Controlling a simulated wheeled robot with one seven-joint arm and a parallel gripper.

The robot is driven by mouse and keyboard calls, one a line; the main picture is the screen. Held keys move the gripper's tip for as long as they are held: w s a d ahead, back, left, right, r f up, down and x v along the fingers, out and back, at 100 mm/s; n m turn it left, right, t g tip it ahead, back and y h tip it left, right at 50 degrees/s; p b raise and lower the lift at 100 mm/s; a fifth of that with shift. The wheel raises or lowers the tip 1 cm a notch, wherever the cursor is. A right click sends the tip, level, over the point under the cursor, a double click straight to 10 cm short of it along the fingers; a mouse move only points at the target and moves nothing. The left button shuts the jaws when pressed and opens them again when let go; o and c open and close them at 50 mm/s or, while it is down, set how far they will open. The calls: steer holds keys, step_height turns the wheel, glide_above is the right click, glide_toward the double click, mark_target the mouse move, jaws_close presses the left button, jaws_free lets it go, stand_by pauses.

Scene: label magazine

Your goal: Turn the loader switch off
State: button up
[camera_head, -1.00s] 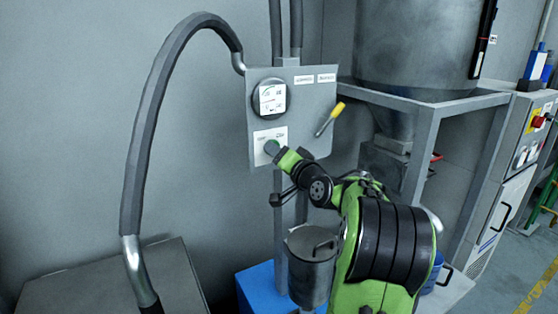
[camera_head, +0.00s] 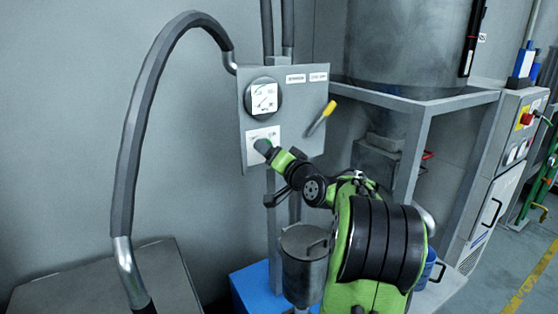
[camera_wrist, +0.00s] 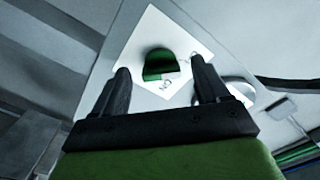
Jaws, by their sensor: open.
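The loader switch is a green knob on a white label plate (camera_head: 274,134), low on a grey wall panel (camera_head: 299,122). In the wrist view the green switch (camera_wrist: 158,66) shows between and beyond the two black fingers of my gripper (camera_wrist: 162,84). The fingers are spread apart, one on each side of it, and I cannot tell whether they touch it. In the head view my gripper (camera_head: 262,147) is at the label plate, and its black tips hide most of the switch. Part of the printing on the label (camera_wrist: 190,37) shows beside the knob.
A round gauge (camera_head: 264,97) sits above the switch, and a yellow-handled lever (camera_head: 329,108) is to the right on the panel. A thick grey hose (camera_head: 135,130) arches at the left. A metal frame with a hopper (camera_head: 408,50) stands at the right.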

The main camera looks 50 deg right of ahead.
steer(key=v, duration=1.5)
steer(key=shift+s, duration=0.15)
steer(key=shift+a, duration=0.15)
